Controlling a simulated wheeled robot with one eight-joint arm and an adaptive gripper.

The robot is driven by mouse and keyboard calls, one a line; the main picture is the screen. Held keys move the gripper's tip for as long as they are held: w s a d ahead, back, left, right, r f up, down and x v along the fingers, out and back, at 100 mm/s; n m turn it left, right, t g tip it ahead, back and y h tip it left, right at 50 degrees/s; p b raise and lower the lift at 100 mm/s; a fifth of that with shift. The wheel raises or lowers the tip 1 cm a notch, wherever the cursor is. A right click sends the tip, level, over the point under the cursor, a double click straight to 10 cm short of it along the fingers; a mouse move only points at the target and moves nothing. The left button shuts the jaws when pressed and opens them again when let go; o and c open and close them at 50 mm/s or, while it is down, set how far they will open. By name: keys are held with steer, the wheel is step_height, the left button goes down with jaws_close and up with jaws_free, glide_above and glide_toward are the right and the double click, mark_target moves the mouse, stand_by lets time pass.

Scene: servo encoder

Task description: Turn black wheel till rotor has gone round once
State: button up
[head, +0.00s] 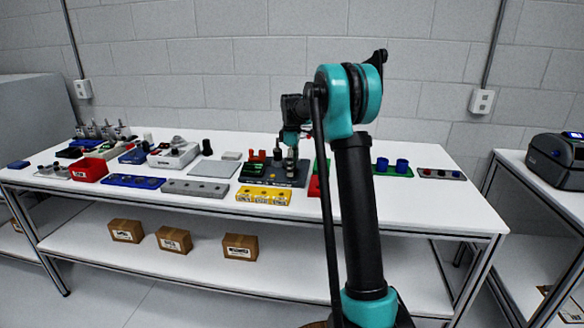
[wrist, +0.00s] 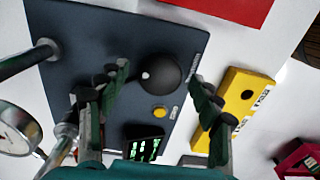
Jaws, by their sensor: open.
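The black wheel (wrist: 160,74), a round dark knob with a small white mark near its left edge, sits on a dark blue-grey board (wrist: 92,28). My gripper (wrist: 158,76) is open, with one finger to the left of the wheel and one to the right. I see gaps between the fingers and the wheel; their height above the board is hard to tell. Below the wheel are a yellow button (wrist: 159,113) and a small display (wrist: 144,144) with green characters. In the head view my gripper (head: 291,138) is over the board (head: 272,173). I cannot make out the rotor for certain.
A metal post (wrist: 45,50) and a round gauge (wrist: 16,130) stand left of my fingers. A yellow block (wrist: 238,118) with holes lies close to the right finger. A red flat piece (wrist: 225,8) is beyond the board. Several other fixtures crowd the white table (head: 420,205).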

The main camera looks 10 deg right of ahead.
steer(key=shift+f, duration=0.1)
steer(key=c, duration=1.2)
steer(key=shift+o, duration=0.2)
steer(key=shift+m, duration=0.4)
steer(key=m, duration=1.5)
steer(key=shift+m, duration=0.4)
steer(key=m, duration=0.4)
steer(key=shift+m, duration=0.4)
